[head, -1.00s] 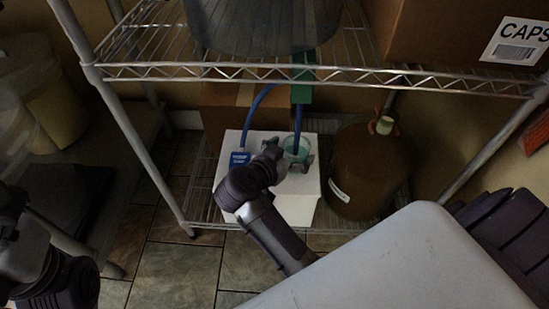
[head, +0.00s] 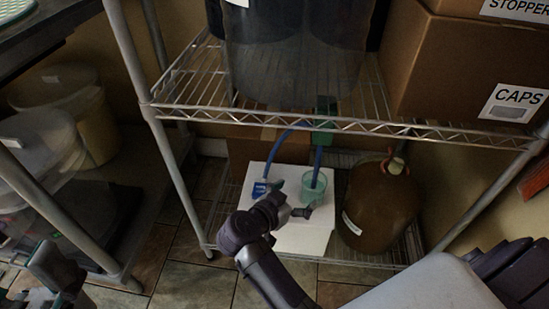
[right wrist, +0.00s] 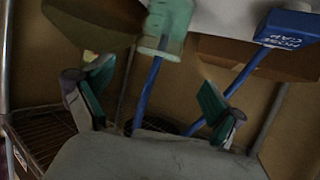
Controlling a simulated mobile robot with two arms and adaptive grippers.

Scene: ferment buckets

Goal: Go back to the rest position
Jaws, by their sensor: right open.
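My right gripper (head: 298,207) is open and empty, in front of and just below the pale green cup (head: 314,185) in the head view. The cup stands on a white box (head: 305,238), with the blue hose (head: 318,158) ending in it. The blue hose cap (head: 260,188) sits at the box's left. In the right wrist view, my open fingers (right wrist: 152,102) have nothing between them that I can see them touch; the cup (right wrist: 166,25) and hose cap (right wrist: 290,27) show beyond. My left gripper (head: 58,275) is partly visible at the lower left.
A wire shelf (head: 340,125) crosses above my right gripper, with a leg (head: 165,150) to the left. A brown jug (head: 375,207) stands right of the white box. A caps carton (head: 440,70) and a large dark vessel (head: 290,50) are on the shelf.

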